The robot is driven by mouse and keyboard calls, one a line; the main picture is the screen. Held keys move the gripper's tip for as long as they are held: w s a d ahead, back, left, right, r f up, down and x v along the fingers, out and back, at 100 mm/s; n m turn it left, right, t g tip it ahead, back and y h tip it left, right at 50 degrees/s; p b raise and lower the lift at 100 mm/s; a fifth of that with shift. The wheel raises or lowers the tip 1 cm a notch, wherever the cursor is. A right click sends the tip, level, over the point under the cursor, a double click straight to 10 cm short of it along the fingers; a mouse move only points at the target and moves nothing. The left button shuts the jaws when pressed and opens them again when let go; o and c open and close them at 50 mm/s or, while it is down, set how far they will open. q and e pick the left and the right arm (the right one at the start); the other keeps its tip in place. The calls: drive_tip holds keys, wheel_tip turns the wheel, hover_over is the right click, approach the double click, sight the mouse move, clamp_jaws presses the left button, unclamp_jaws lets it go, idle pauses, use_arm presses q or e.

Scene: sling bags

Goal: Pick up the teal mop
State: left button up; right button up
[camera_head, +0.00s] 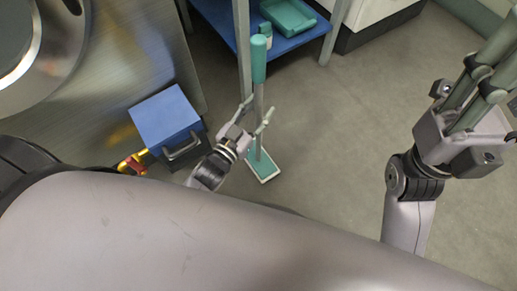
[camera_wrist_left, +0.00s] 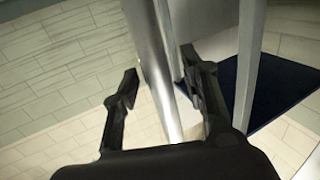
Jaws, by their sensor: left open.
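The teal mop stands upright in the head view, with a teal grip (camera_head: 258,60) on top, a grey pole and a flat teal-and-white head (camera_head: 263,166) on the floor. My left gripper (camera_head: 258,110) is open at the lower part of the pole, with a finger on either side of it in the picture. In the left wrist view, a shiny pole (camera_wrist_left: 152,60) passes between the open fingers (camera_wrist_left: 165,82); contact cannot be told. My right gripper (camera_head: 490,75) is at the right, large and cut off by the frame, away from the mop.
A blue-shelved rack (camera_head: 285,42) with teal trays (camera_head: 288,16) stands just behind the mop; one leg is close to the pole. A blue box (camera_head: 165,118) with a handle is left of my left gripper. The grey floor (camera_head: 345,110) to the right is clear.

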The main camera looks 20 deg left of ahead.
use_arm(q)
clamp_jaws()
idle(0.3)
idle(0.6)
